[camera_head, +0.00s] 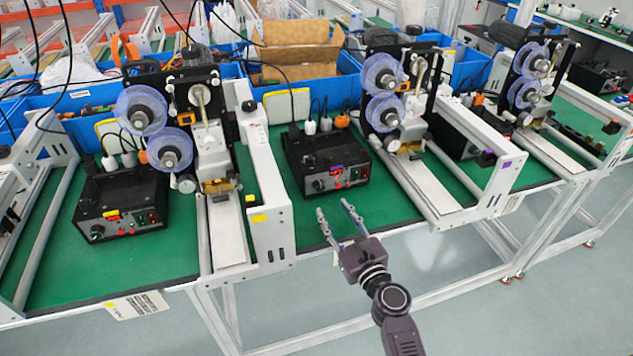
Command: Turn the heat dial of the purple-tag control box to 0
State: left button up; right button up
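The purple-tag control box (312,150) is a black box on the green bench top, in the middle of the head view. Its small purple tag (337,169) is on the front panel, with red lit parts to the right of it. A black knob (318,185) sits at the left of the front panel; its setting and label are too small to read. My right gripper (333,208) is in front of this box at the bench's front edge. Its two fingers are spread apart, empty, and point toward the front panel, apart from it. My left gripper is not in view.
A similar black box with a yellow tag (113,213) stands at the left. Reel machines (200,110) (400,100) with white frames stand on both sides of the middle box. Blue bins (335,90) are behind. Green bench top is free in front of the middle box.

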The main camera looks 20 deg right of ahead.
aim_at(321, 188)
jog(key=shift+w, duration=0.5)
jog(key=shift+w+r, duration=0.15)
jog(key=shift+w, duration=0.15)
jog(key=shift+w+a+r, duration=0.1)
jog(key=shift+w+r, duration=0.1)
jog(key=shift+w, duration=0.15)
jog(key=w, duration=0.4)
jog(key=shift+w+a+f, duration=0.15)
jog(key=shift+w+a, duration=0.1)
jog(key=shift+w, duration=0.45)
jog(key=c, duration=0.7)
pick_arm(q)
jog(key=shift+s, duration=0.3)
pick_arm(e)
grip_shut()
